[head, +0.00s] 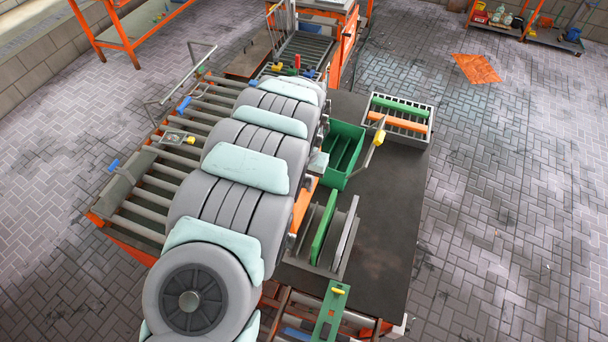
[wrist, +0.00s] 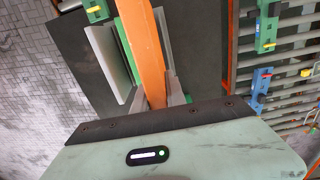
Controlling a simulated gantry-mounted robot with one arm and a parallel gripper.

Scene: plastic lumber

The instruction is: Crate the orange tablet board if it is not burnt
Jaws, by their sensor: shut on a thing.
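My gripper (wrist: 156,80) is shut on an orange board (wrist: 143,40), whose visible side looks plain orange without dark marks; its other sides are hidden. In the head view my arm covers most of the gripper, and a bit of orange (head: 304,200) shows beside it. Below the held board, a grey rack (head: 308,262) holds a green board (head: 325,228) and a grey board (head: 347,236) on edge. A grey slatted crate (head: 416,139) at the back of the dark table has another orange board (head: 397,121) and a green board (head: 402,104) lying on it.
A green crate (head: 342,150) stands between my arm and the grey crate; its visible inside looks empty. The dark table (head: 385,210) is clear on its right side. A roller conveyor (head: 165,170) lies left of my arm. A yellow-tipped lever (head: 378,138) stands near the grey crate.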

